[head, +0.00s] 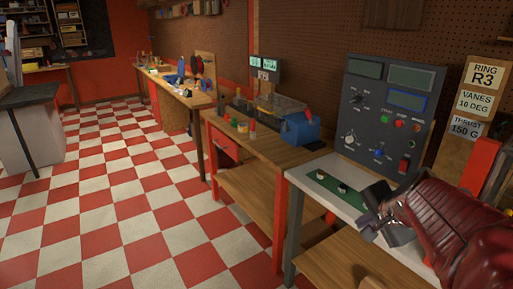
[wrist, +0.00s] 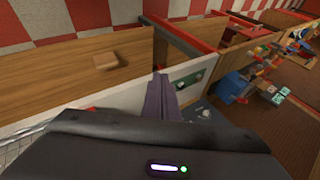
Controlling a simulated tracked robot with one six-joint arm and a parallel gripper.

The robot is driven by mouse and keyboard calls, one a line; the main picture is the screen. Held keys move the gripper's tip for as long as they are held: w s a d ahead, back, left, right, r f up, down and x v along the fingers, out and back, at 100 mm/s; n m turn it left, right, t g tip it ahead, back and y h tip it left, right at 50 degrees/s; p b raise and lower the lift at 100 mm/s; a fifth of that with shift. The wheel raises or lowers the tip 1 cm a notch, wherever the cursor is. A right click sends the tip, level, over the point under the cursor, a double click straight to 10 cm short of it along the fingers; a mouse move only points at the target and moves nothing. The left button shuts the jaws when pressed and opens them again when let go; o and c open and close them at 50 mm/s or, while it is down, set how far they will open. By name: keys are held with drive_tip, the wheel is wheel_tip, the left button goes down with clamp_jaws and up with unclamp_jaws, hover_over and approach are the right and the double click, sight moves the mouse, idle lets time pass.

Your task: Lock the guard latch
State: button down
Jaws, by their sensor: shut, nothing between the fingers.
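No guard latch can be made out for certain in either view. A grey control panel (head: 388,110) with screens, knobs and coloured buttons stands at the back of the white-topped bench (head: 322,205). My gripper (head: 372,218) is in front of the panel, above the right part of that bench, with the red arm behind it. In the wrist view my gripper's fingers (wrist: 161,98) are together and empty. They hide part of the bench below them.
A green board (head: 335,188) with two knobs lies on the white top. A wooden bench (head: 262,146) to the left bears a blue block (head: 300,130) and a clear-covered unit (head: 276,105). Signs (head: 473,100) stand at right. The checkered floor is clear.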

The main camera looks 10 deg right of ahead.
drive_tip(key=s+a+n, duration=0.3)
drive_tip(key=a+n, duration=0.2)
drive_tip(key=a, duration=0.2)
drive_tip(key=s+a+f+n+g+y, duration=0.1)
drive_tip(key=s+a+n, duration=0.3)
drive_tip(key=a, duration=0.4)
drive_tip(key=s+a+n+g, duration=0.1)
drive_tip(key=s+a+n, duration=0.3)
drive_tip(key=a+n, duration=0.3)
drive_tip(key=shift+a+f+y, duration=0.15)
drive_tip(key=shift+a+y, duration=0.15)
drive_tip(key=shift+a, duration=0.15)
drive_tip(key=shift+s, duration=0.1)
